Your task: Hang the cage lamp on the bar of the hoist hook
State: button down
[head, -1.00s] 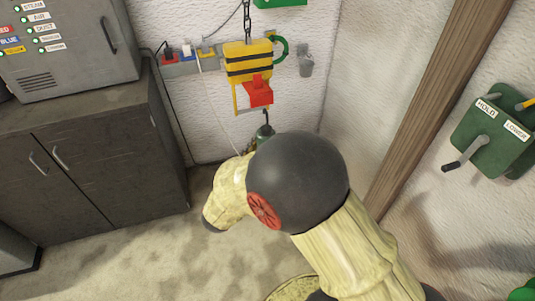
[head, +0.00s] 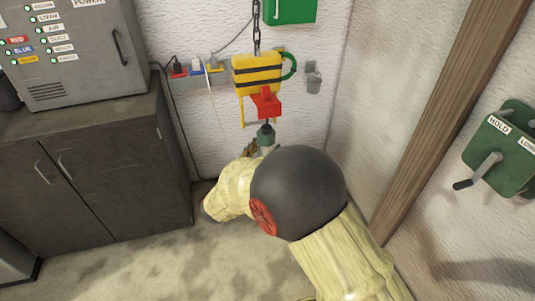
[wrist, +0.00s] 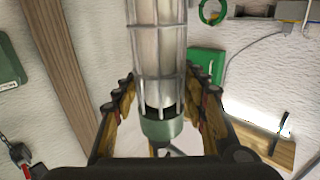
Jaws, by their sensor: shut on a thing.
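The cage lamp shows in the wrist view as a pale tube in a grey wire cage (wrist: 158,45) with a green collar (wrist: 162,129). My gripper (wrist: 160,100) is shut on it, one finger on each side. In the head view the lamp's green end (head: 265,136) points up, with a dark hook above it; my arm hides the rest. The yellow, black-striped hoist block (head: 257,70) hangs on a chain just above. A red piece (head: 266,103) and a thin yellow frame (head: 244,112) hang below it. The lamp's hook is close under the red piece; I cannot tell whether they touch.
A dark cabinet (head: 90,170) with a grey control box (head: 75,55) stands at left. A socket strip (head: 205,72) with cables is on the back wall. A wooden post (head: 450,120) and a green crank box (head: 502,150) are at right. The floor between is clear.

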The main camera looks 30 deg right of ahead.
jog(key=shift+w+d, duration=0.15)
jog(key=shift+w, duration=0.15)
jog(key=shift+f+b, duration=0.75)
jog(key=shift+f, duration=0.55)
jog(key=c, duration=1.3)
grip_release()
jog(key=o, duration=0.3)
jog(key=shift+o, duration=0.2)
jog(key=shift+s+f, duration=0.1)
jog(key=shift+f, duration=0.05)
jog(key=v, duration=1.2)
